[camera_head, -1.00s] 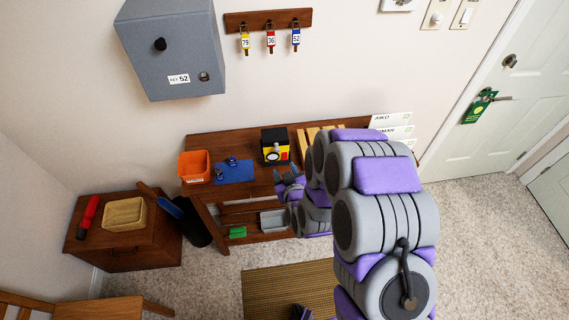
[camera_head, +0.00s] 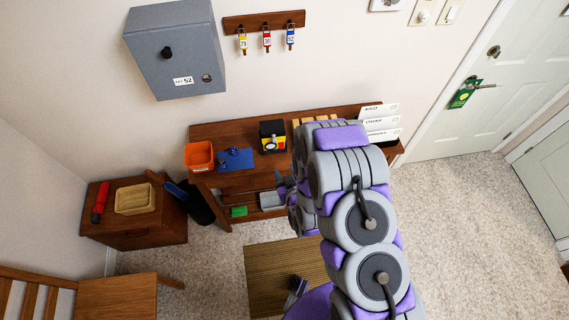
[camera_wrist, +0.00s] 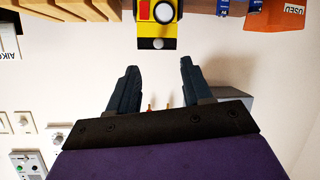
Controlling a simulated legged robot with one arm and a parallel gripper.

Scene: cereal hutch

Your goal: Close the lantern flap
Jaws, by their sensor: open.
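The lantern (camera_head: 272,137) is a small yellow and black box on the wooden bench, against the wall. In the wrist view, which is upside down, the lantern (camera_wrist: 157,30) shows a red patch, a pale round patch and a grey knob. I cannot make out the flap's position. My gripper (camera_wrist: 158,70) is open and empty, its two dark fingers apart and pointing toward the lantern without visible contact. In the head view my gripper (camera_head: 283,184) is small, in front of the bench below the lantern, and partly hidden by my arm.
An orange bin (camera_head: 199,157) and blue mat (camera_head: 235,159) lie left of the lantern. Wooden slats (camera_head: 312,120) and white cards (camera_head: 382,122) are to its right. A grey cabinet (camera_head: 176,50) and a key rack (camera_head: 263,20) hang above. Carpet (camera_head: 460,215) is clear at right.

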